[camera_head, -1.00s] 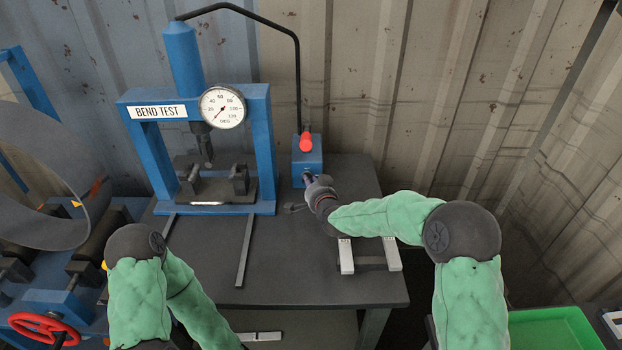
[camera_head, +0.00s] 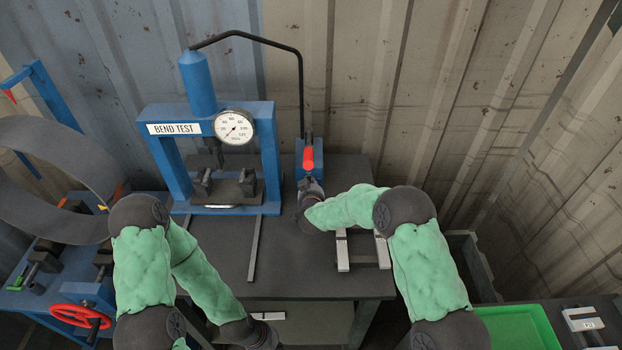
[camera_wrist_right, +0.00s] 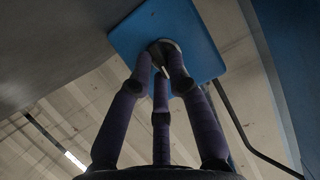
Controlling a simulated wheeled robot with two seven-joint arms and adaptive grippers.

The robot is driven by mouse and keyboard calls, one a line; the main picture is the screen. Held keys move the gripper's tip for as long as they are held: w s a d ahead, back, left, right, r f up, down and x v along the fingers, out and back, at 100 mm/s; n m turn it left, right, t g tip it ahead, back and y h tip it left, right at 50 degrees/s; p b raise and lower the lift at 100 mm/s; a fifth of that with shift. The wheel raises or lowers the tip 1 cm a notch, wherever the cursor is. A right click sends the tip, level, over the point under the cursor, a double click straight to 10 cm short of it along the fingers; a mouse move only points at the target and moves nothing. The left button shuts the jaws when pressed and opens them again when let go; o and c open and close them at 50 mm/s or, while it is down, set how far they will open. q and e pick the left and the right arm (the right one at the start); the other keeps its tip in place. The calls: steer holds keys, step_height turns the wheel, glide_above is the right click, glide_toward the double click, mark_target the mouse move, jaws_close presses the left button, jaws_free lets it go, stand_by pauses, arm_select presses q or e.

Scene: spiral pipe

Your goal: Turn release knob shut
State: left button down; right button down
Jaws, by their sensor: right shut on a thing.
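The blue pump block (camera_head: 299,166) with a red-gripped lever (camera_head: 308,159) stands on the dark table, right of the bend test press. My right gripper (camera_head: 311,188) is at the front of this block, below the lever. In the right wrist view, its fingers (camera_wrist_right: 163,60) converge on a small round knob (camera_wrist_right: 163,45) on the face of the blue block (camera_wrist_right: 190,25). They are closed around it, and the fingertips hide most of the knob. My left arm hangs low in front of the table, and its fingers do not show.
The blue bend test press (camera_head: 163,112) with its dial gauge (camera_head: 234,127) stands left of the block. Pale bars (camera_head: 342,250) lie on the table near my right forearm. A red handwheel (camera_head: 80,315) is at lower left, a green tray (camera_head: 515,328) at lower right.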

steer(key=shift+n+p, duration=0.3)
steer(key=shift+p, duration=0.15)
steer(key=c, duration=1.2)
jaws_free()
steer(key=v, duration=1.2)
steer(key=shift+a, duration=0.25)
